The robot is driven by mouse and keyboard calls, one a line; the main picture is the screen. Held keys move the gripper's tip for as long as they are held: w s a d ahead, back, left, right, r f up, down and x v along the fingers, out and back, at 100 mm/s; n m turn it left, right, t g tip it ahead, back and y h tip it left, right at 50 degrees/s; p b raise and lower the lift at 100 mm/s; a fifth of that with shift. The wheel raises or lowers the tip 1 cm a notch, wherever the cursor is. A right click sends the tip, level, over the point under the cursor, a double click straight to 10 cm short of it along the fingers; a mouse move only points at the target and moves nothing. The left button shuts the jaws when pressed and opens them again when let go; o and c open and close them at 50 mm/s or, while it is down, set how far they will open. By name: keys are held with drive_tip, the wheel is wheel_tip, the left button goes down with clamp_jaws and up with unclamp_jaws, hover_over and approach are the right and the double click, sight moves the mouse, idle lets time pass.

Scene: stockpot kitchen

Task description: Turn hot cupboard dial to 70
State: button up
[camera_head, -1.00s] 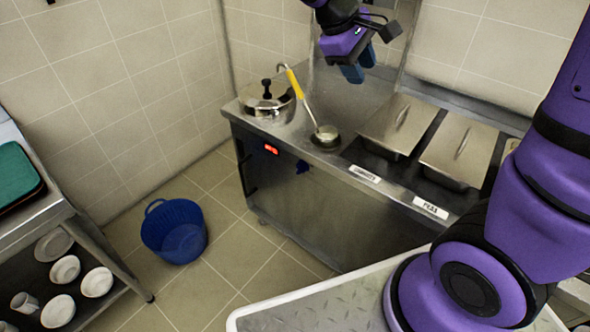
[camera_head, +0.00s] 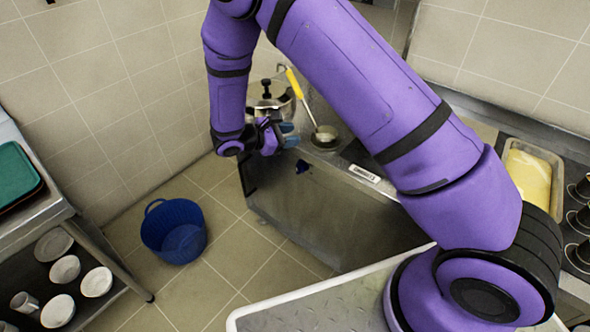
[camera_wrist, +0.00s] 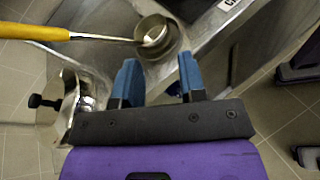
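The hot cupboard (camera_head: 330,215) is a steel unit with a worktop. Its dial (camera_head: 303,167) is a small dark blue knob on the front panel, below the worktop edge; I cannot read its setting. My gripper (camera_head: 290,135) is in front of the cupboard's upper left front, up and left of the dial and apart from it in the picture. In the wrist view my gripper (camera_wrist: 158,70) has its two blue fingers spread with nothing between them. The red display is hidden behind my gripper.
A lidded pot (camera_wrist: 88,95) and a ladle with a yellow handle (camera_head: 294,82) are on the worktop near my gripper. A blue basket (camera_head: 174,231) stands on the floor. A shelf unit (camera_head: 45,212) is at left.

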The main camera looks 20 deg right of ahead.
sight(297, 167)
drive_tip(key=s+a+f+n+t, duration=0.1)
drive_tip(key=a+f+n+t, duration=0.25)
drive_tip(key=f, duration=0.65)
drive_tip(key=a+f+n+t, duration=0.2)
drive_tip(key=f+n+t, duration=0.25)
drive_tip(key=f, duration=0.55)
drive_tip(key=shift+h, duration=0.3)
drive_tip(key=x, duration=1)
drive_tip(key=shift+w+d+r, duration=0.1)
drive_tip(key=shift+d+r, duration=0.05)
drive_tip(key=shift+d, duration=0.1)
clamp_jaws()
